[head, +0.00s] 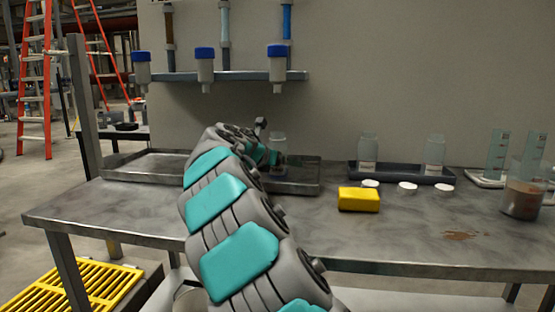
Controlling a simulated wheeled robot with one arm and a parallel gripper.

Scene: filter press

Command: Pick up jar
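A clear glass jar (279,142) stands upright at the metal tray (307,186) on the bench, just right of my arm's end. Its lower part is partly hidden by my gripper (274,160). My gripper is at the jar's lower left side, mostly hidden behind my own arm. I cannot tell whether its fingers are around the jar or touching it. Two more clear jars with pale labels, one on the left (368,148) and one on the right (435,150), stand in a dark tray (400,178).
A yellow sponge (359,199) and white lids (407,188) lie in front of the dark tray. A beaker with brown contents (522,198) and a graduated cylinder (496,152) stand at right. The bench's front middle is clear.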

